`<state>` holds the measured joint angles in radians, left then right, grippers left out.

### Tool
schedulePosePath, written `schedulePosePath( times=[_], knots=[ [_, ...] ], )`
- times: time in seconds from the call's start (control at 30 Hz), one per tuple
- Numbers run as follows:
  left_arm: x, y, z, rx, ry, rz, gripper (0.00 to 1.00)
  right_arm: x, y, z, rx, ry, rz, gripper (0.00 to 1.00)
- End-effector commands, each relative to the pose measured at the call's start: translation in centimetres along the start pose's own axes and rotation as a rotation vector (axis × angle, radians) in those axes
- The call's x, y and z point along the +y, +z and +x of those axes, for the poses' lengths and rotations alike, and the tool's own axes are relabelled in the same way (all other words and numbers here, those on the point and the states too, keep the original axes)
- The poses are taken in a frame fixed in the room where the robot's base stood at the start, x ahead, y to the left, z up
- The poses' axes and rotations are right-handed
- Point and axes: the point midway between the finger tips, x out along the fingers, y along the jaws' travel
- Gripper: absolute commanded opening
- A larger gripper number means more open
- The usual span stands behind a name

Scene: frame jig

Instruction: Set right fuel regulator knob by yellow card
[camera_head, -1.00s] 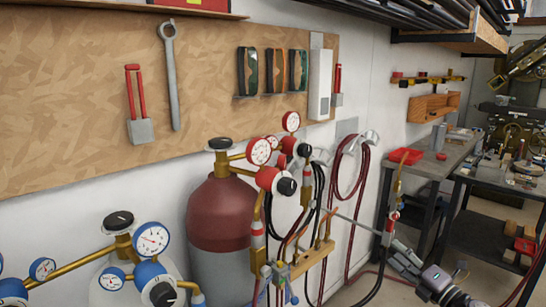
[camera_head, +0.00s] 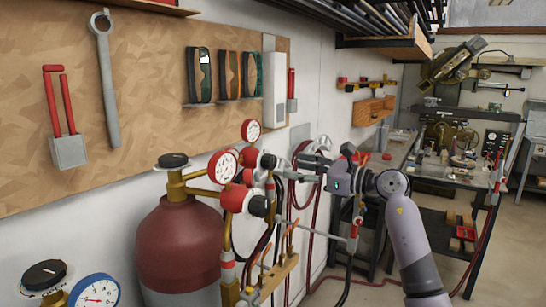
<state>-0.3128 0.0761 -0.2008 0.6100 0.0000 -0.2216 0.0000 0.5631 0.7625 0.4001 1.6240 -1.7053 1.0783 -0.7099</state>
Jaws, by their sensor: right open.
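A dark red cylinder (camera_head: 180,250) carries a brass and red regulator. The nearer red regulator body (camera_head: 236,198) has a black knob (camera_head: 259,206) facing right and a white-faced gauge (camera_head: 222,167). A second red regulator part behind it has a black knob (camera_head: 268,161), below another gauge (camera_head: 251,131). My right gripper (camera_head: 308,162) is open, its fingers pointing left, to the right of both knobs and apart from them in the picture. I cannot make out a yellow card. My left gripper is out of view.
A torch (camera_head: 353,236) and hoses hang in front of the wall, below my right gripper. A blue gauge (camera_head: 95,291) is at lower left. A workbench (camera_head: 398,150) is behind my right arm.

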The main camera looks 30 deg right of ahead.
Motion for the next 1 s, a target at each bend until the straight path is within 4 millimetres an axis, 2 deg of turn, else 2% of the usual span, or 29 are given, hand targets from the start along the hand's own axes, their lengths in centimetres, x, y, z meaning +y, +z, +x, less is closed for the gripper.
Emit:
schedulePosePath(
  times=[0.03, 0.2, 0.4, 0.53, 0.8, 1.0],
  knots=[
    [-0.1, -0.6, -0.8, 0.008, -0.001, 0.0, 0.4, -0.1, 0.5, 1.2, -0.005, 0.002, 0.006, 0.55],
    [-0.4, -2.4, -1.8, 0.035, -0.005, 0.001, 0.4, 0.0, 0.4, 4.6, -0.004, 0.001, 0.006, 0.55],
    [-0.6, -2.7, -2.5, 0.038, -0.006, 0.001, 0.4, 0.0, 0.1, 7.2, -0.002, 0.001, 0.005, 0.55],
    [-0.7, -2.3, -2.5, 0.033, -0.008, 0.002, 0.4, 0.0, 0.1, 7.8, -0.002, 0.0, 0.002, 0.55],
    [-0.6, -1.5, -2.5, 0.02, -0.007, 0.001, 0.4, 0.0, -0.1, 8.0, -0.001, -0.001, 0.001, 0.55],
    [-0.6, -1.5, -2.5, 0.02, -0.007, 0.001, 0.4, 0.0, 0.0, 7.9, -0.001, 0.0, 0.002, 0.42]
  ],
)
